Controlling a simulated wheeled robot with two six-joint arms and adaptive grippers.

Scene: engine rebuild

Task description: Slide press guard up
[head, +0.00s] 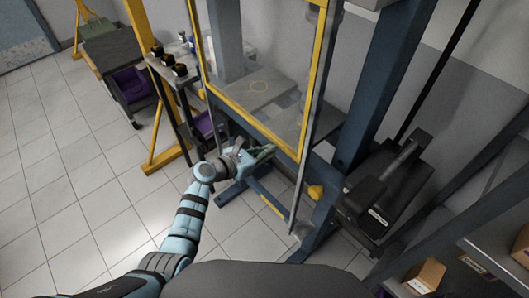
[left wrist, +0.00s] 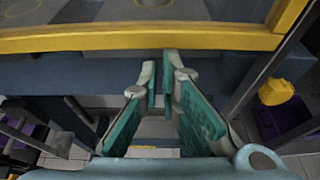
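The press guard is a clear panel in a yellow frame (head: 255,122), hanging upright in front of the blue press. Its lower yellow bar (left wrist: 130,43) crosses the top of the left wrist view. My left gripper (head: 268,152) is just below that bar in the head view. In the left wrist view its teal-padded fingers (left wrist: 161,82) point toward the press, with a narrow gap between the tips and nothing seen between them. The tips appear below the bar; I cannot tell whether they touch it. My right gripper is not in view.
A black machine (head: 385,190) stands at right. A small cart (head: 172,68) and purple bins (head: 130,85) stand at left. The tiled floor at left is clear.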

